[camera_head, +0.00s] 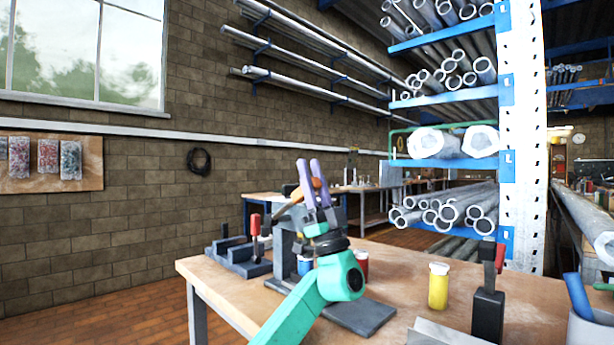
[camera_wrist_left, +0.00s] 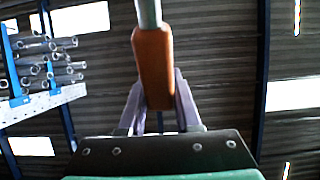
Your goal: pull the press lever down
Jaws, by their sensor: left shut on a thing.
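The press (camera_head: 285,240) is a dark grey upright frame on a flat base plate (camera_head: 362,316) on the wooden bench. Its lever (camera_head: 294,199) has an orange grip and shows partly behind my left gripper (camera_head: 309,168), whose purple fingers point upward. In the left wrist view the orange grip (camera_wrist_left: 153,60) of the lever lies between the two fingers of my left gripper (camera_wrist_left: 159,88), with a pale rod running on from it. My left gripper is shut on the lever's grip. My teal arm hides part of the press. My right gripper is not in view.
On the bench (camera_head: 400,290) stand a yellow jar (camera_head: 438,287), a red-handled toggle clamp (camera_head: 488,300) and a blue jar (camera_head: 304,265). Another red-handled clamp fixture (camera_head: 240,256) is left of the press. A pipe rack (camera_head: 507,140) rises behind.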

